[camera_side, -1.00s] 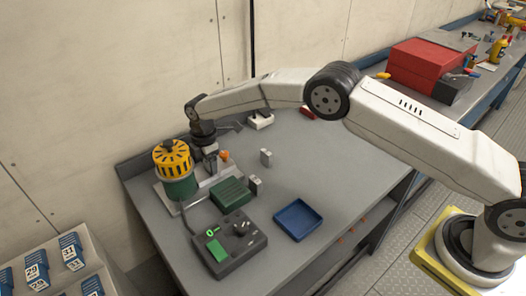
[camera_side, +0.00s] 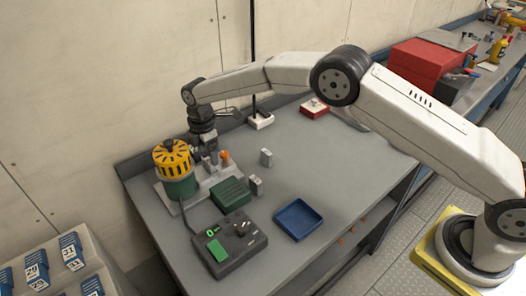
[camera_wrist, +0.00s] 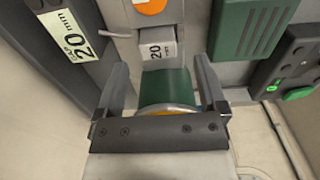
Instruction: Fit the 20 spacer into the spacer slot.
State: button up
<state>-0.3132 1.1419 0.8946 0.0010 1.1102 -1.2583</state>
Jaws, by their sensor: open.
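The 20 spacer (camera_wrist: 161,46) is a pale grey block marked 20, upper middle in the wrist view. It stands in the grey fixture, between the orange knob (camera_wrist: 150,5) and the green cylinder (camera_wrist: 166,88). A label (camera_wrist: 68,36) reading GAP 20 mm is to its left. My gripper (camera_wrist: 162,66) is open, its fingers apart on either side of the spacer's line, with no contact visible. In the side view my gripper (camera_side: 207,158) is above the fixture beside the yellow-capped green motor (camera_side: 174,160). How deep the spacer sits in the slot I cannot tell.
Two small grey blocks stand apart on the bench, one nearer the middle (camera_side: 266,157), one by the ribbed green box (camera_side: 231,192). A blue tray (camera_side: 298,219) and a dark control box (camera_side: 230,245) are in front.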

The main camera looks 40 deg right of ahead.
aim_at(209, 161)
notch_tip(209, 161, up, 8)
dwell(0.4)
jog(key=shift+d, duration=0.1)
dwell(0.4)
jog(key=s+d+r+m+t, duration=0.1)
jog(key=s+d+r+m, duration=0.1)
jog(key=s+d+m, duration=0.85)
jog(key=s+d+f+m, duration=0.1)
jog(key=s+d+m, duration=0.2)
jog(key=s, duration=0.7)
jog(key=s+d+f+m+t, duration=0.1)
jog(key=s+d+m, duration=0.3)
jog(key=s, duration=0.6)
jog(key=shift+s+d+f+t, duration=0.15)
jog(key=shift+d+f+t, duration=0.2)
jog(key=shift+d, duration=0.35)
jog(key=shift+m, duration=0.25)
